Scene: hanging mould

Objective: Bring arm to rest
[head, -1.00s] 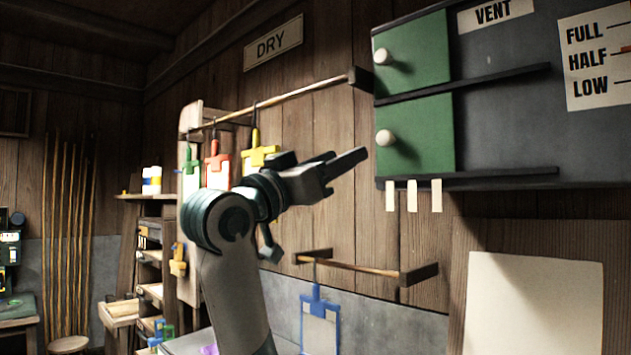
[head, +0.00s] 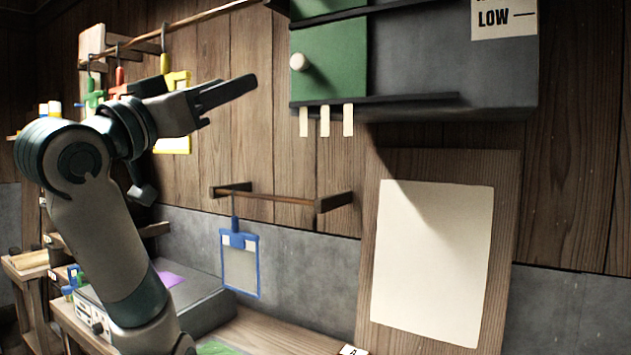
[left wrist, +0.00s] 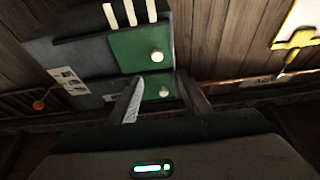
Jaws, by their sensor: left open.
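My left arm rises from the lower left of the head view, and its gripper (head: 228,93) points right, raised in front of the plank wall. The jaws are open and nothing shows between them. In the left wrist view both fingers (left wrist: 160,84) stand apart, with the green panel and its white knobs beyond them. My right gripper is not in view. A blue-framed mould (head: 240,268) hangs from a short wooden rail (head: 275,197), below and apart from my left gripper.
A dark cabinet (head: 430,75) with a green panel (head: 335,65) is on the wall right of the gripper. A yellow hanging mould (head: 177,80) and others hang behind my arm. A pale sheet (head: 430,260) is on a board. A bench (head: 270,335) runs below.

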